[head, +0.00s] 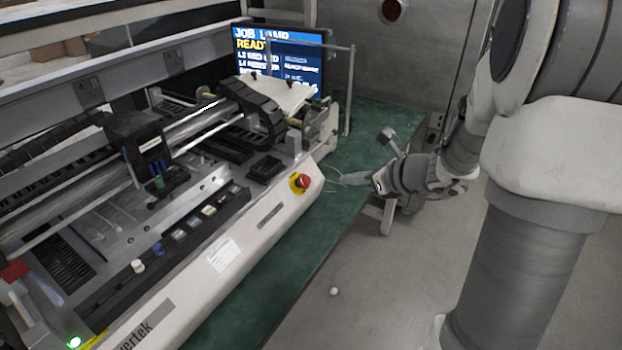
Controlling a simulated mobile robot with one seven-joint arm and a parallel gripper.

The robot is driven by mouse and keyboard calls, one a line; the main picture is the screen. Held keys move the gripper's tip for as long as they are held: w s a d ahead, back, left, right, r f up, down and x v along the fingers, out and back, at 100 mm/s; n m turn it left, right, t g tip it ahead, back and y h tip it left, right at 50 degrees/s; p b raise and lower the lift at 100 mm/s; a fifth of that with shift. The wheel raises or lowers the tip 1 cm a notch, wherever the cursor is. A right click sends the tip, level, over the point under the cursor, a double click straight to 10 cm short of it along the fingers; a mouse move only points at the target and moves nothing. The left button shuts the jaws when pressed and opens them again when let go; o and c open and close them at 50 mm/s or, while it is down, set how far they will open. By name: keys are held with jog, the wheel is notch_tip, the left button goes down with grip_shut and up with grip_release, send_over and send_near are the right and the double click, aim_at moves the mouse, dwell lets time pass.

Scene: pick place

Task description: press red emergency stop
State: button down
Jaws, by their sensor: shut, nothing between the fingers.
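The red emergency stop (304,181) is a round red button on a yellow base. It sits on the front right end of the white machine (270,214). My gripper (333,180) reaches in from the right, its fingers pointing left towards the button. The fingertips are a short way right of the button and look apart from it, though the exact gap in depth is hard to tell. The gripper is shut with nothing held.
A screen (280,60) with text stands behind the machine, near a thin metal post (350,90). The green bench top (375,135) is clear around the machine's right end. A small white ball-like object (333,291) lies on the grey floor.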

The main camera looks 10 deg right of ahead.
aim_at(306, 182)
jog(key=b+x, duration=0.2)
jog(key=x, duration=1.2)
jog(key=shift+a+b, duration=0.1)
jog(key=shift+b, duration=0.25)
